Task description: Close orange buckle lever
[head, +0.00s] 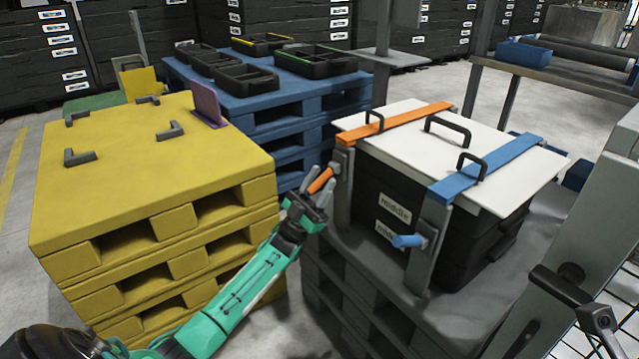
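The orange buckle lever (321,180) sticks out from the grey upright at the left side of the black crate stack, joined to an orange strap (396,122) across the white lid (383,143). My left gripper (306,200) is at the lever's outer end, its two fingers apart, with the lever's end close to or between them. I cannot tell whether the fingers touch it. A blue strap (486,167) crosses the lid further right, and its blue lever (408,240) juts out at the front. My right gripper is not in view.
The black crates (395,207) stand on a grey pallet stack (362,274). A yellow pallet stack (142,187) stands left of my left arm. A blue pallet stack (279,87) with black trays is behind. A grey frame with a black handle (560,285) is at right.

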